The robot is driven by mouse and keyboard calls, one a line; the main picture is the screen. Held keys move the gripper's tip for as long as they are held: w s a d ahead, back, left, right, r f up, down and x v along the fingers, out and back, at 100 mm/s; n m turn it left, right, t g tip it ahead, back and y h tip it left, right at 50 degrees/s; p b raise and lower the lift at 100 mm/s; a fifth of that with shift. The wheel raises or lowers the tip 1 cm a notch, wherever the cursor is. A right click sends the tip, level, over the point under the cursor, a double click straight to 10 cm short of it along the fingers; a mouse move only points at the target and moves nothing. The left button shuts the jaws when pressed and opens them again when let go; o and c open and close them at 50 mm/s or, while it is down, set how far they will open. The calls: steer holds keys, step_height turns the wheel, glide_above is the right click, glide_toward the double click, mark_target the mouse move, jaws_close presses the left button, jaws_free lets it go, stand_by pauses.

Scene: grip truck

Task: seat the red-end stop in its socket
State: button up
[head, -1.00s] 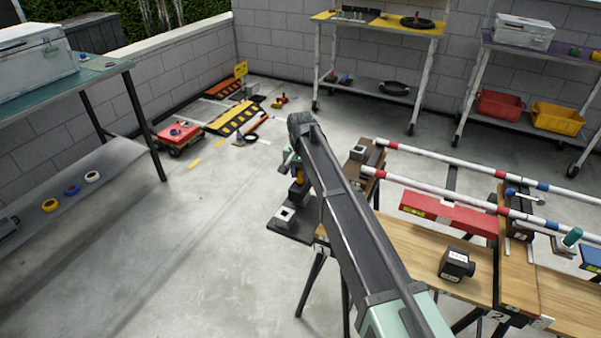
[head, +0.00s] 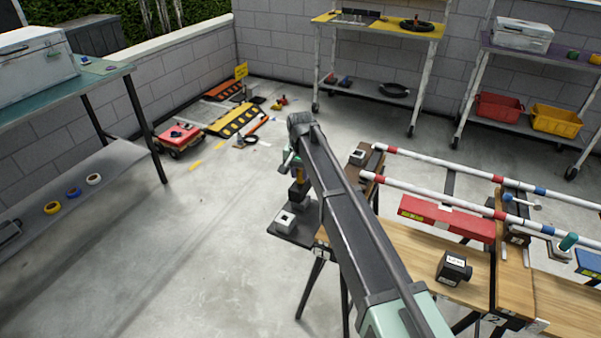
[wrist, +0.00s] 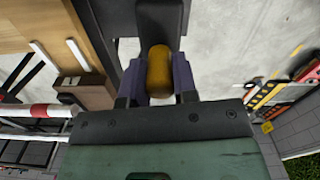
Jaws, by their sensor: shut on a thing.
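The held stop has an amber round handle (wrist: 159,70) and a dark block-like body (wrist: 160,18). My gripper (wrist: 159,78) is shut on the handle, one finger on each side. In the head view the stop's dark body (head: 300,192) hangs below my gripper (head: 297,172), partly hidden by my arm. A pale square socket block (head: 284,221) sits on a dark plate (head: 292,238) at the bench's left end, just below and beside the stop. Whether the stop touches it cannot be told. The stop's underside is hidden.
Two red, white and blue striped rails (head: 440,192) run along the bench (head: 420,250). A second pale-topped block (head: 357,156) lies behind my arm.

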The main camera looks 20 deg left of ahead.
steer(key=shift+r, duration=0.15)
steer(key=shift+r+p, duration=2.6)
steer(key=shift+p, duration=0.05)
steer(key=shift+r, duration=0.1)
step_height(320, 180, up, 7)
steer(key=p, duration=0.7)
steer(key=shift+r, duration=0.15)
